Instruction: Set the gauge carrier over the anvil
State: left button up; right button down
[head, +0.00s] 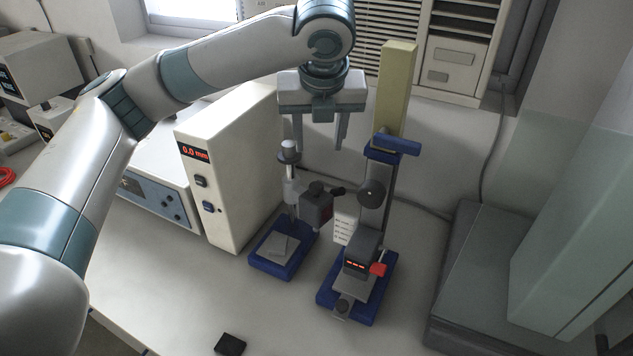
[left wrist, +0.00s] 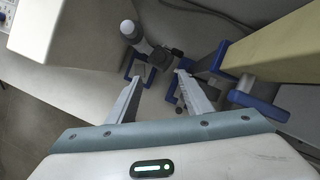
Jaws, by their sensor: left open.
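The gauge carrier (head: 317,208) is a dark block on the post of the left small stand. It sticks out to the right of the post, while the grey plate that looks like the anvil (head: 279,248) lies in front on the blue base. From above, the carrier (left wrist: 161,58) appears between my fingertips, at a lower level. My left gripper (head: 319,147) is open and empty, pointing down above and behind the stand; its fingers also show in the left wrist view (left wrist: 160,78). I see no contact. My right gripper is not in view.
A second blue stand (head: 347,296) with a red knob and a tall yellow column (head: 396,88) stands close on the right. A tall white readout box (head: 232,165) stands on the left. The table front is clear except for a small black block (head: 230,344).

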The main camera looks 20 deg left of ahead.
aim_at(316, 186)
pick_arm(q)
jog(key=shift+f, duration=0.15)
jog(key=p+x, duration=0.3)
jog(key=x, duration=1.4)
jog(key=shift+p, duration=0.4)
grip_shut()
